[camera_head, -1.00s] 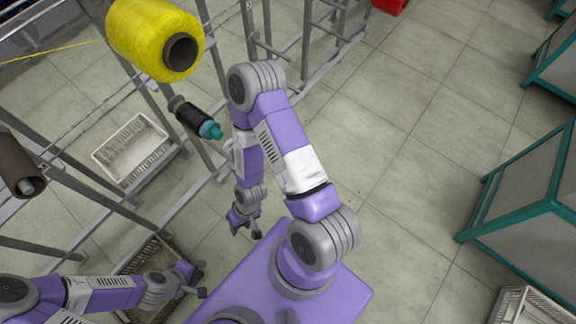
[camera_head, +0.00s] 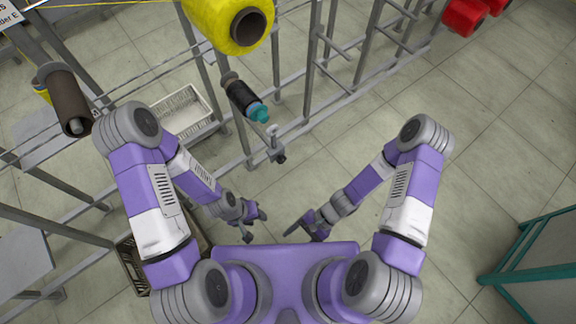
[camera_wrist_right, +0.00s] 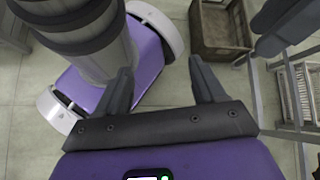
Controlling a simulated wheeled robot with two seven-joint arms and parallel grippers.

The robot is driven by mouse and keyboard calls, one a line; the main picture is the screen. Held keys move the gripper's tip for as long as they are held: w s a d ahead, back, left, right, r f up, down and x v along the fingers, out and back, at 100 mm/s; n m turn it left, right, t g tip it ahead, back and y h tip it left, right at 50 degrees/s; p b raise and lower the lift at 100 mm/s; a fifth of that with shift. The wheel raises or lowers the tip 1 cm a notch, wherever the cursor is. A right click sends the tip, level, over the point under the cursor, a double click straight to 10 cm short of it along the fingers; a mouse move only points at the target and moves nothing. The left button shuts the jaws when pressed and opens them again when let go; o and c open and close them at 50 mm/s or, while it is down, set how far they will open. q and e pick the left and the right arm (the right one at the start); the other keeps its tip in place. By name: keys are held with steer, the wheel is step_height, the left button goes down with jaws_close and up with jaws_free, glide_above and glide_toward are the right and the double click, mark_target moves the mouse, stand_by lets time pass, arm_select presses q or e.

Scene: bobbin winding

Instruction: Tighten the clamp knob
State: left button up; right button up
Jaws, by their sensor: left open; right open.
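A small clamp with a pale knob (camera_head: 272,131) on top and a dark block (camera_head: 278,157) below shows in the head view by the frame rail, below a dark spindle with a teal end (camera_head: 258,112). How tight the knob is cannot be told. My left gripper (camera_head: 257,226) is open and empty, below the clamp and apart from it. My right gripper (camera_head: 304,234) is open and empty, low and right of the left one, also apart from the clamp. The right wrist view shows its two spread fingers (camera_wrist_right: 162,78) with nothing between them.
A yellow yarn package (camera_head: 228,22) sits above the spindle. A brown bobbin (camera_head: 68,102) is at the left. A white basket (camera_head: 180,112) lies behind the grey rails. A brown crate (camera_wrist_right: 220,30) stands on the floor. Open tiled floor (camera_head: 490,150) lies right.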

steer(key=w+a+m+t+y+b, duration=0.1)
steer(key=w+a+m+t+y, duration=0.2)
steer(key=w+a+m+y, duration=0.2)
steer(key=m+t+h+b, duration=0.3)
steer(key=m+t, duration=1)
steer(key=t, duration=0.3)
glide_toward(283, 161)
steer(key=b+x, duration=0.1)
steer(key=x, duration=0.6)
steer(key=shift+a+f, duration=0.1)
steer(key=shift+f, duration=0.05)
steer(key=shift+w+a, duration=0.3)
steer(key=shift+w, duration=0.25)
